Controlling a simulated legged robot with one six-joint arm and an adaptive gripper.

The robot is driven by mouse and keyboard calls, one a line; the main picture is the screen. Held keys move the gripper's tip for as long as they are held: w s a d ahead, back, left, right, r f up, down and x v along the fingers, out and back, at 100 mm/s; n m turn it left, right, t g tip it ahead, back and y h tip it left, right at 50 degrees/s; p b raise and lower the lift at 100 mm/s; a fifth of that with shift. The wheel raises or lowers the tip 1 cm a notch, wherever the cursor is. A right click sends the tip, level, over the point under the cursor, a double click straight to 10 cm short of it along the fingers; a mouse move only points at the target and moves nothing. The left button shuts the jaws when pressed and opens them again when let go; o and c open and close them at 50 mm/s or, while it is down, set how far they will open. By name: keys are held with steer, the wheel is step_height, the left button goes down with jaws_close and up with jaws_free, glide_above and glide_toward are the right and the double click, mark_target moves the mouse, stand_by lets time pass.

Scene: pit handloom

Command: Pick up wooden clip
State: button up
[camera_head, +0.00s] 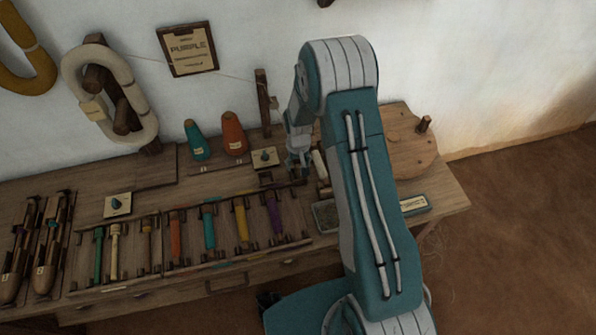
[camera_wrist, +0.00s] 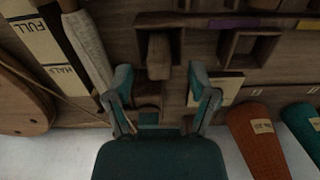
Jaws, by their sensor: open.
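A small brown wooden block, which looks like the wooden clip (camera_wrist: 159,58), sits in a dark wooden holder on the bench in the wrist view. My gripper (camera_wrist: 160,84) is open, with one finger on each side of the clip's near end and clear gaps between. Nothing is held. In the head view my gripper (camera_head: 299,166) is low over the back of the bench, just right of the orange cone. I cannot make out the clip there; my gripper and arm cover that area.
An orange cone (camera_head: 234,134) and a teal cone (camera_head: 196,141) stand to the left. A wooden post (camera_head: 263,103) rises behind my gripper. A pale roll (camera_wrist: 88,48) lies beside it in the wrist view. A rack of coloured bobbins (camera_head: 210,228) fills the bench front.

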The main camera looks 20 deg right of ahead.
step_height(320, 180, down, 3)
steer(key=shift+r, duration=0.1)
steer(key=c, duration=0.9)
steer(key=shift+c, duration=0.2)
steer(key=shift+r, duration=0.1)
